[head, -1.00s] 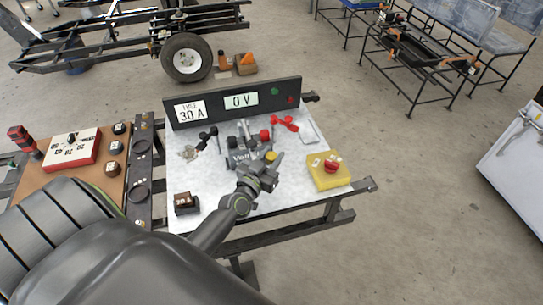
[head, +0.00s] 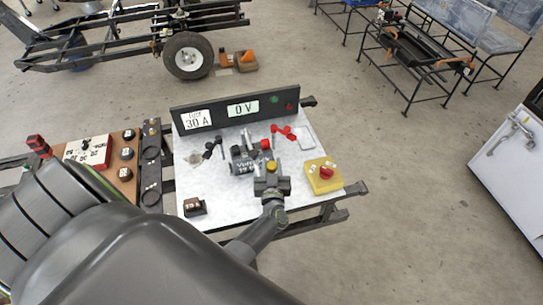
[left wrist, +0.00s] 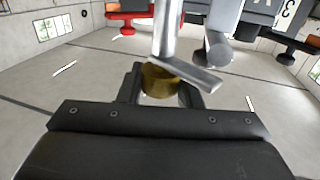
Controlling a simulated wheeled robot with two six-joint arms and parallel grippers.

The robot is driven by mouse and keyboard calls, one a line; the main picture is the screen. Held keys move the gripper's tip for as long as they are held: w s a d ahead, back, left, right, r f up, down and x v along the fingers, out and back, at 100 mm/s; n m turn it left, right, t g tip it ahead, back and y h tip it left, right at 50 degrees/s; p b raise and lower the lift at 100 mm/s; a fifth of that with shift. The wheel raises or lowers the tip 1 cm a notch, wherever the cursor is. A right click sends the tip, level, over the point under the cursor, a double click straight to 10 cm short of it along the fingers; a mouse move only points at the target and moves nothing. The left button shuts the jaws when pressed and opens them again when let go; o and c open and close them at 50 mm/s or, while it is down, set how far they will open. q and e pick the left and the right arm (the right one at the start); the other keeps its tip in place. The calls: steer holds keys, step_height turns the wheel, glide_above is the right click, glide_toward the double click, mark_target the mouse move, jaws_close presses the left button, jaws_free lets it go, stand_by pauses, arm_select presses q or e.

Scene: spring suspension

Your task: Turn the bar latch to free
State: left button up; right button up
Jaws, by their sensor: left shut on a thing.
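A grey device (head: 243,158) lettered "Volt" stands on the pale bench top. A yellow knob (head: 271,164) shows at its right front, beside my left gripper (head: 271,178). In the left wrist view, a silver bar (left wrist: 188,74) on an upright metal post passes just over a brass-yellow knob (left wrist: 160,82). My left gripper (left wrist: 163,92) is shut around this knob, with one dark finger on each side. The bar slants down to the right. I cannot tell for sure which part is the bar latch. My right gripper is not in view.
A black panel (head: 272,107) reading "30 A" and "0 V" stands at the back of the bench. A yellow box (head: 318,185) with a red button is on the right. A red lever (head: 284,132) stands behind the device.

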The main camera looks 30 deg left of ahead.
arm_select(q)
steer(key=shift+d+n+g+y, duration=0.1)
steer(key=shift+n+g+y, duration=0.8)
steer(key=shift+n+y, duration=0.15)
steer(key=n+g+y+b, duration=0.2)
steer(key=g, duration=0.1)
steer(key=shift+w+f+n+g+y, duration=0.1)
steer(key=shift+f+n+g+y, duration=0.1)
steer(key=shift+n+g+y, duration=0.15)
steer(key=n+g+y+b, duration=0.1)
steer(key=n+g+b, duration=0.1)
steer(key=g+b, duration=0.1)
steer(key=n+g+y+b, duration=0.1)
steer(key=n+g+b, duration=0.2)
steer(key=g+b, duration=0.1)
steer(key=shift+n+g+y, duration=0.3)
steer(key=shift+g, duration=0.25)
steer(key=shift+r+n+g+b, duration=0.2)
steer(key=shift+n+g+b, duration=0.6)
steer(key=shift+g+b, duration=0.45)
steer(key=o, duration=1)
steer(key=shift+c, duration=0.2)
